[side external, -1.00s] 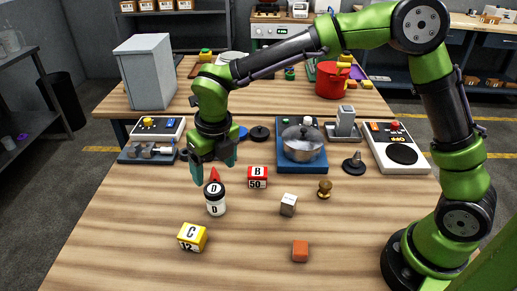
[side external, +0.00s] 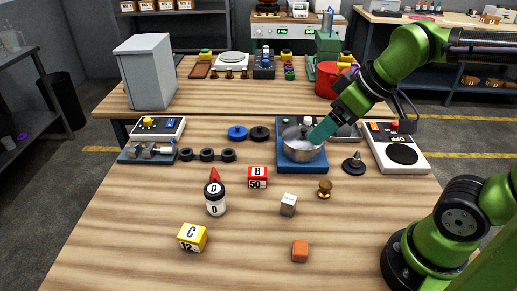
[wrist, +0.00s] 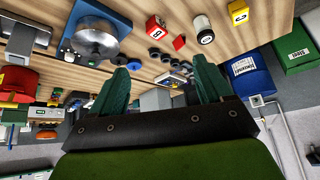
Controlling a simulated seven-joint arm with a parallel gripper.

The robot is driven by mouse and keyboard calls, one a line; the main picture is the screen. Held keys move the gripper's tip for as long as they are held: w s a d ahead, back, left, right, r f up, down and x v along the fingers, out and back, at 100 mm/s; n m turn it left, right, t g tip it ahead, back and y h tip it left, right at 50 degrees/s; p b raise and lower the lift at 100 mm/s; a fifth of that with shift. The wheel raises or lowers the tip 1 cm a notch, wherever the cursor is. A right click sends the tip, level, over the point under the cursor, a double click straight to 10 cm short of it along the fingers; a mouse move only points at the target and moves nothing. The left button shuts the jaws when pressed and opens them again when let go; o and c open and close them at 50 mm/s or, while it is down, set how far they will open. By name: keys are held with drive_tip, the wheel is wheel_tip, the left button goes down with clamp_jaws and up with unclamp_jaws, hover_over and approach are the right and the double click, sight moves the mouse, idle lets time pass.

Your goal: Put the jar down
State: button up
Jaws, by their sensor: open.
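The jar (side external: 215,201), white with a black lid and a D label, stands upright on the wooden table, left of the middle. It also shows near the top of the wrist view (wrist: 204,36). My gripper (side external: 322,131) is up and to the right of the jar, well apart from it, tilted over the metal pot's right side. In the wrist view, the gripper (wrist: 165,76) has its two teal fingers spread, with nothing held between them.
The metal pot (side external: 301,150) sits on a blue base close to my fingers.

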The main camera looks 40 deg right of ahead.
drive_tip(key=s+m, duration=0.1)
drive_tip(key=m, duration=0.1)
drive_tip(key=s+m, duration=0.1)
drive_tip(key=m, duration=0.1)
drive_tip(key=d+m+t, duration=0.1)
drive_tip(key=m, duration=0.1)
drive_tip(key=shift+s+f+y, duration=0.1)
drive_tip(key=shift+s+y, duration=0.3)
drive_tip(key=shift+o, duration=0.5)
